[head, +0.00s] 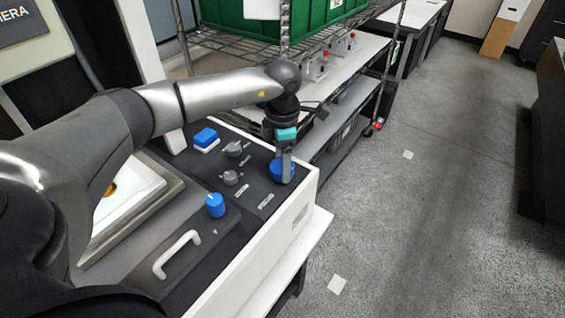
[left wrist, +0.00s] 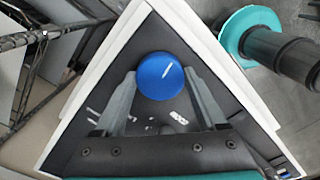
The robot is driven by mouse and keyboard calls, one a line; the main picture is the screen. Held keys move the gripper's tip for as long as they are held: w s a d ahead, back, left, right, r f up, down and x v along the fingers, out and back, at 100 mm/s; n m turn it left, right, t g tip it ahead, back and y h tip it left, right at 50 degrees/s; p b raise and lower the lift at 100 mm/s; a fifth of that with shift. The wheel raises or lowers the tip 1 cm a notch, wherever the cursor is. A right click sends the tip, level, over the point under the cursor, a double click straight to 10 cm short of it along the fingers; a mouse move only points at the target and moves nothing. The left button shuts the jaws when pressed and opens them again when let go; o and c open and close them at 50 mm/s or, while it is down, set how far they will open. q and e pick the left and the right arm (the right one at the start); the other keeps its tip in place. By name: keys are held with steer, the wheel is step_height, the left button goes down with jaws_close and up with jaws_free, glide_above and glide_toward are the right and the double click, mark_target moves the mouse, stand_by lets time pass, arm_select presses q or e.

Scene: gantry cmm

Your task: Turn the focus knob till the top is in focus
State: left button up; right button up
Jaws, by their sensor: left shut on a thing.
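A large round blue knob (head: 276,170) sits at the right end of the dark control panel (head: 242,200). My left gripper (head: 285,166) reaches down over it and is shut on it. In the left wrist view the same knob (left wrist: 160,73) lies between the two grey fingers (left wrist: 160,84), one on each side. A white line on its top points to the upper right. The labels on the panel are too small to read, so I cannot tell which one names focus. No focus picture shows. My right gripper is out of view.
A white handle (head: 177,254) stands in front. A wire rack with a green bin (head: 252,24) stands behind. Open floor (head: 420,220) lies right.

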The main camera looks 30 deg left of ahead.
arm_select(q)
steer(key=shift+m, duration=0.4)
steer(key=o, duration=1.3)
step_height(320, 180, up, 15)
steer(key=shift+r+p, duration=0.15)
steer(key=shift+p, duration=0.2)
